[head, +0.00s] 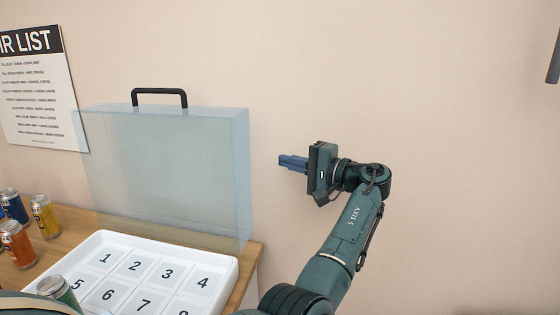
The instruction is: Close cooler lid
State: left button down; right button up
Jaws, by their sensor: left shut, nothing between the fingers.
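The cooler lid (165,165) is a translucent pale blue panel that stands upright, open, at the back of the cooler. A black handle (159,92) is on its top edge. The white cooler (226,268) lies in front of it, with numbered squares inside; its near part is cut off by the picture's lower edge. My left gripper (292,162) is shut and empty. It is to the right of the lid, at about mid-height, with its blue fingers pointing left toward the lid's right edge and a visible gap between. My right gripper is not in view.
Several cans, such as a yellow one (45,218) and an orange one (17,244), stand on the wooden counter (249,258) to the left. A green-labelled can (59,290) is at the lower left. A list poster (42,95) hangs on the bare wall behind.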

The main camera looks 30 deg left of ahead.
aim_at(259, 155)
pick_arm(q)
jog(key=a, duration=0.8)
jog(key=shift+a, duration=0.25)
jog(key=shift+w, duration=0.1)
